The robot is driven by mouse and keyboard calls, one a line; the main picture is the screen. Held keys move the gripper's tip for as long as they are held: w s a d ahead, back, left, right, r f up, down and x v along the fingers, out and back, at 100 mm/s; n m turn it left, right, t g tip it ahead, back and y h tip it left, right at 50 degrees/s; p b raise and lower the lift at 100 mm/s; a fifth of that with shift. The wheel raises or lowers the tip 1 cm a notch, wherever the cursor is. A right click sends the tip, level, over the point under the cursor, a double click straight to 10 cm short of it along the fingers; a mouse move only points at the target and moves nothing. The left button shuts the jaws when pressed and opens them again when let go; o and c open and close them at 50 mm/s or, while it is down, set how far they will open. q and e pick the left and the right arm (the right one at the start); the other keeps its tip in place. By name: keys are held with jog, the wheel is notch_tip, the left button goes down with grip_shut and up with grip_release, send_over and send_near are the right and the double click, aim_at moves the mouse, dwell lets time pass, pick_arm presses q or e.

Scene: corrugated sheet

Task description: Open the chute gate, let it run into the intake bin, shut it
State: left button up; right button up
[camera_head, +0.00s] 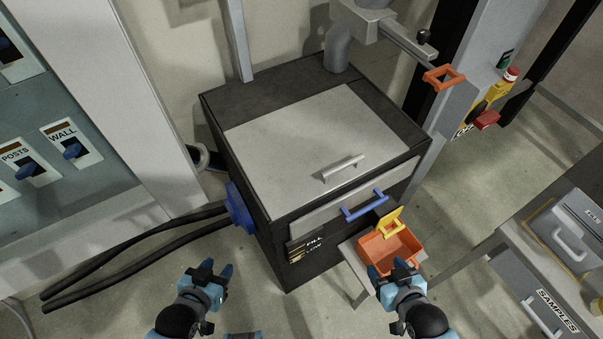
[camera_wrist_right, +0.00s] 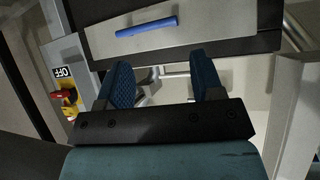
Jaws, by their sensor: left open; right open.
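A grey chute (camera_head: 366,22) with a round spout (camera_head: 338,48) stands at the top, above the back of a dark cabinet (camera_head: 236,97). An orange looped handle (camera_head: 444,77) sits at the end of a grey bar beside the chute; I cannot tell whether the gate is open. The cabinet has a closed pale lid (camera_head: 285,135) with a bar handle. I cannot tell for sure that it is the intake bin. My left gripper (camera_head: 216,272) is open and empty, left of the cabinet front. My right gripper (camera_head: 393,277) is open and empty, near the orange tray; its fingers show in the wrist view (camera_wrist_right: 160,88).
The cabinet's front drawer has a blue handle (camera_head: 365,205), also in the wrist view (camera_wrist_right: 147,27). An orange tray (camera_head: 372,250) stands before it. Black hoses (camera_head: 135,240) run left. A red switch (camera_head: 487,119) is at right. A samples case (camera_head: 545,310) stands lower right.

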jog(key=shift+w+a+r, duration=0.15)
jog(key=shift+w, duration=0.75)
jog(key=shift+s, duration=0.3)
jog(key=shift+c, duration=0.2)
jog(key=shift+s, duration=0.1)
jog(key=shift+c, duration=1.4)
jog(key=m+t+b, duration=0.7)
jog(key=m+t, duration=0.2)
jog(key=m, duration=1.1)
send_near(450, 81)
pick_arm(q)
jog(key=shift+w+f+p, duration=0.3)
jog(key=shift+f+p, duration=0.45)
jog(key=shift+f, duration=0.25)
jog(key=shift+w+f+p, duration=0.3)
jog(key=shift+f+p, duration=0.45)
jog(key=shift+f, duration=0.2)
pick_arm(e)
jog(key=shift+h, duration=0.3)
jog(key=shift+f+x, duration=0.2)
jog(key=shift+x, duration=2.3)
jog(key=shift+f+x, duration=0.2)
jog(key=shift+x, duration=2.3)
